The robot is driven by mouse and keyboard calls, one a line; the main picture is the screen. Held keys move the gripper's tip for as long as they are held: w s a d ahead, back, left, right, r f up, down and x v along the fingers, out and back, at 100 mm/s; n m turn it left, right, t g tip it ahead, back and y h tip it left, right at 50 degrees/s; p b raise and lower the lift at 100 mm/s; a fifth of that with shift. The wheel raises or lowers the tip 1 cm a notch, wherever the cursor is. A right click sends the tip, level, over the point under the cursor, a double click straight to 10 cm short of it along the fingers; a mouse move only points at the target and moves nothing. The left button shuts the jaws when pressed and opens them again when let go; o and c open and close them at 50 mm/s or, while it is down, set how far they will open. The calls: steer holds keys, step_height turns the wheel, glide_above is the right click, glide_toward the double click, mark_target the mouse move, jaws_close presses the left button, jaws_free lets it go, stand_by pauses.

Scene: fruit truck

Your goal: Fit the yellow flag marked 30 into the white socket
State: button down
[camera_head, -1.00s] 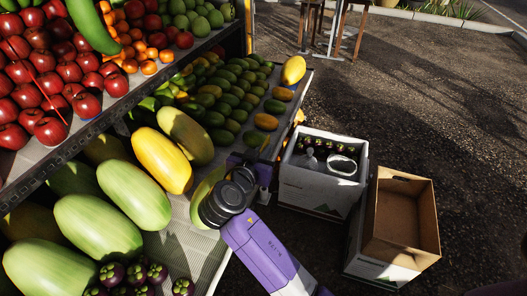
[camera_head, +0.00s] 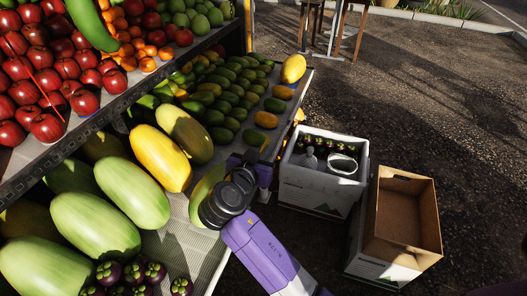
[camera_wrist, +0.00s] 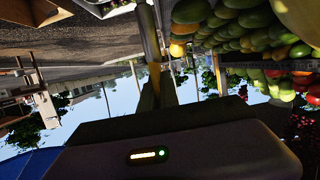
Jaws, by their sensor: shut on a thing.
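My gripper (camera_wrist: 156,92) is shut on a thin yellow piece (camera_wrist: 154,72), seen edge-on between the fingertips in the wrist view. It is likely the yellow flag; no number 30 can be read. In the head view my gripper is at the right edge of the lower fruit tray, mostly hidden by my own wrist. A grey upright bar (camera_wrist: 148,32) lies just beyond the yellow piece in the wrist view; I cannot tell whether they touch. I cannot make out the white socket in either view.
The lower tray (camera_head: 196,244) holds papayas, mangoes and dark purple fruit. Open asphalt (camera_head: 440,120) lies beyond. The wrist view is upside down.

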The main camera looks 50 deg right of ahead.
steer(key=shift+f+b, duration=1.75)
steer(key=shift+f, duration=0.2)
steer(key=c, duration=1.5)
jaws_free()
steer(key=v, duration=0.7)
steer(key=shift+s+a+r, duration=0.1)
steer(key=shift+a+r, duration=0.1)
steer(key=shift+a, duration=0.15)
